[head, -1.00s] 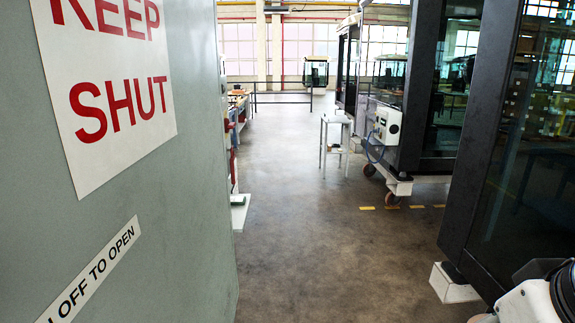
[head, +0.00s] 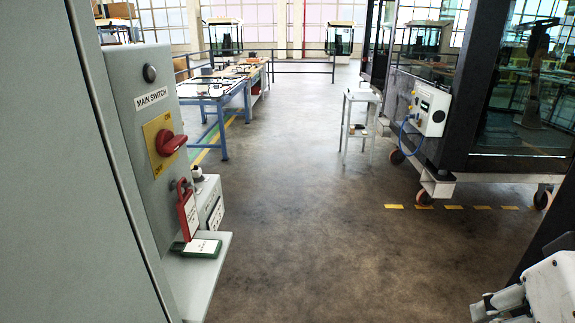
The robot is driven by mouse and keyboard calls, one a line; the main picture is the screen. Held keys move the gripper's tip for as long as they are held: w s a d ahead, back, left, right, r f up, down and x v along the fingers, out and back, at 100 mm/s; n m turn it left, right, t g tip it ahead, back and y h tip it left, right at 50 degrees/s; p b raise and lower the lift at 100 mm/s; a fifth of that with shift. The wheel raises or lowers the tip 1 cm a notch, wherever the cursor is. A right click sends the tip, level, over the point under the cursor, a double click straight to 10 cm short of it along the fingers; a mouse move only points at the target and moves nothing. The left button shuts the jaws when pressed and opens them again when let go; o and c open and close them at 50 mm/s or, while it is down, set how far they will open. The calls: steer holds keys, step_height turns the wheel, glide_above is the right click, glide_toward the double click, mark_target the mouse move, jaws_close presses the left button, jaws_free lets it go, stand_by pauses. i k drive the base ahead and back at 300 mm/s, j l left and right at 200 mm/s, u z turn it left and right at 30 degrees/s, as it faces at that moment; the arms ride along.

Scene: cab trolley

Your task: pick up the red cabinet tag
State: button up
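A red tag (head: 186,213) with a white label hangs from a red hasp or padlock at the side of the grey main switch cabinet, at the left in the head view. It hangs below the red rotary switch (head: 171,144) on its yellow plate. A green tag or card with a white label (head: 201,248) lies on the small grey shelf (head: 203,274) under it. My gripper (head: 492,303) shows only in part at the lower right edge, far across from the tag. Whether its fingers are open is not clear.
A blue-legged workbench (head: 220,85) stands behind the cabinet. A small white stand (head: 360,118) is further off. A dark glazed cab (head: 470,125) on a wheeled trolley fills the right, with a white control box (head: 432,108). The floor (head: 310,220) between is clear.

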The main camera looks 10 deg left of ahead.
mark_target(186, 207)
steer(key=i, duration=1.2)
steer(key=i+l+u, duration=0.1)
steer(key=i, duration=1.1)
steer(key=i+l, duration=0.1)
steer(key=i, duration=1.05)
steer(key=u, duration=0.45)
steer(key=i+u, duration=0.1)
steer(key=u, duration=0.4)
steer(key=l+u, duration=0.1)
steer(key=u, duration=0.35)
steer(key=i+u, duration=0.1)
steer(key=u, duration=2.85)
